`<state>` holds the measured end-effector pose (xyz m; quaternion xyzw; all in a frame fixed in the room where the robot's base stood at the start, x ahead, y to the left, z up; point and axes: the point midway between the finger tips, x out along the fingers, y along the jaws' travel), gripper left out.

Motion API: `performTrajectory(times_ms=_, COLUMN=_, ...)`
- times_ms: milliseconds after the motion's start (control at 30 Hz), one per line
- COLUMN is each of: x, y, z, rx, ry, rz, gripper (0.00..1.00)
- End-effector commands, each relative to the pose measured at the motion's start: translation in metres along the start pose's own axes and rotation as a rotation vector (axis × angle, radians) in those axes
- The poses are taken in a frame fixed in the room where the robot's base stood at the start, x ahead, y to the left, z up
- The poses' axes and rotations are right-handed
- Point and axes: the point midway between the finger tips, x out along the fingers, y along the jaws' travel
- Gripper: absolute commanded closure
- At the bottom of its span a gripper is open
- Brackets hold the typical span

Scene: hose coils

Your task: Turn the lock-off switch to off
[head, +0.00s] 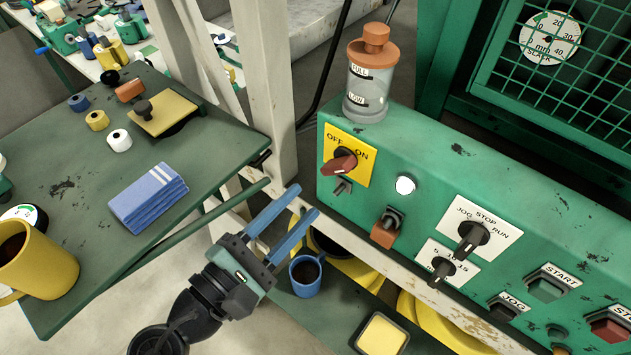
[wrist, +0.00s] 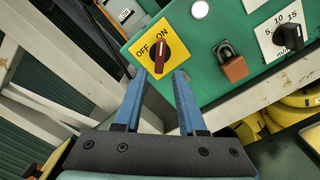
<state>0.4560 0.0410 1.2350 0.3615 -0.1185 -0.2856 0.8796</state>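The lock-off switch (head: 339,163) is a dark red handle on a yellow plate (head: 350,142) marked OFF and ON, at the left end of the green panel's face. In the wrist view the handle (wrist: 161,58) lies lengthwise toward the ON mark, with OFF to its left. My gripper (head: 303,200) is open, its two blue fingers apart with nothing between them. It is below and left of the switch in the head view, apart from it. In the wrist view the fingertips (wrist: 160,73) appear just below the handle, one at each side.
An orange-brown padlock (head: 384,230) hangs on the panel right of the switch. A blue mug (head: 306,279) stands below my fingers. A green table (head: 85,190) is at left; a cream post (head: 268,90) stands between.

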Motion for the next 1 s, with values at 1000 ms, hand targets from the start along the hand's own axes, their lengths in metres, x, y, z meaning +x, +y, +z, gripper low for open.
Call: performTrajectory(times_ms=1000, x=0.067, y=0.002, z=0.001, rx=0.004, ry=0.001, rz=0.0, gripper=0.6)
